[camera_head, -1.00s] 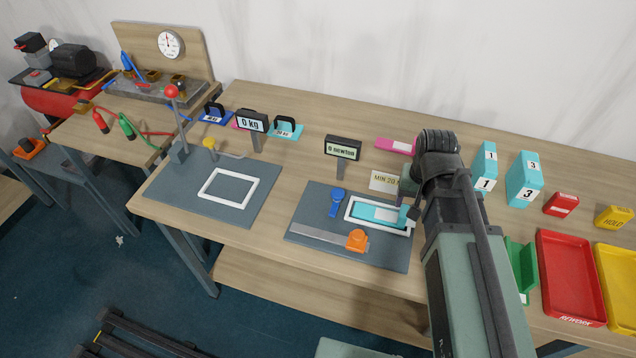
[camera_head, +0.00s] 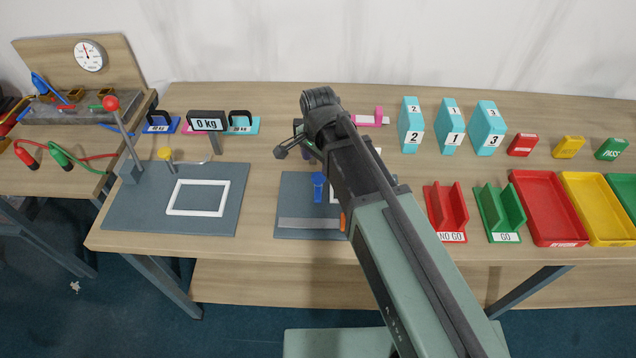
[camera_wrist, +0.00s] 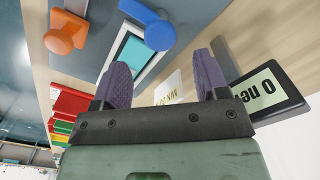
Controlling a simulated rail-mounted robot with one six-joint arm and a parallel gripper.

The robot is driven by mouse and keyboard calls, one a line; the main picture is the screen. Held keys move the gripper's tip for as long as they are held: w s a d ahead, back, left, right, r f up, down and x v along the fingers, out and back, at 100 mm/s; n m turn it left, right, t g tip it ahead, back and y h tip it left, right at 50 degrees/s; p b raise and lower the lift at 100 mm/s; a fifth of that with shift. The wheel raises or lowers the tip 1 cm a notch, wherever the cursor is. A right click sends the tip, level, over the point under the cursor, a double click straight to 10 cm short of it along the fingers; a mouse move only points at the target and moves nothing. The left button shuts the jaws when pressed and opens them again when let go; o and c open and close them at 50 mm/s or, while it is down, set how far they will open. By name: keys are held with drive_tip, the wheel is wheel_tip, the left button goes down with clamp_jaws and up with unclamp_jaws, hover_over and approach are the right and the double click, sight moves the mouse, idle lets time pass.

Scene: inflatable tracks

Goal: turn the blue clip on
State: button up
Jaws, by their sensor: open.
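The blue clip (camera_head: 318,186) stands on the grey test plate (camera_head: 290,186), at the left side of a white frame largely hidden by my arm. In the wrist view the blue clip (camera_wrist: 159,35) shows its round knob at the top, beyond my fingers and apart from them. My gripper (camera_wrist: 162,76) is open and empty, its purple fingers spread. A teal piece (camera_wrist: 130,50) lies in the white frame beside the clip. The orange clip (camera_wrist: 65,33) is at the upper left of the wrist view; in the head view its edge (camera_head: 343,222) shows beside my arm.
The newton display (camera_wrist: 262,93) stands close to my right finger in the wrist view. A 0 kg display (camera_head: 206,121) and white-framed plate are to the left. Red NO GO (camera_head: 446,210) and green GO holders and trays are to the right.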

sight(318, 176)
wheel_tip(318, 176, down, 6)
drive_tip(key=b, duration=0.4)
drive_tip(key=shift+r, duration=0.25)
drive_tip(key=c, duration=0.9)
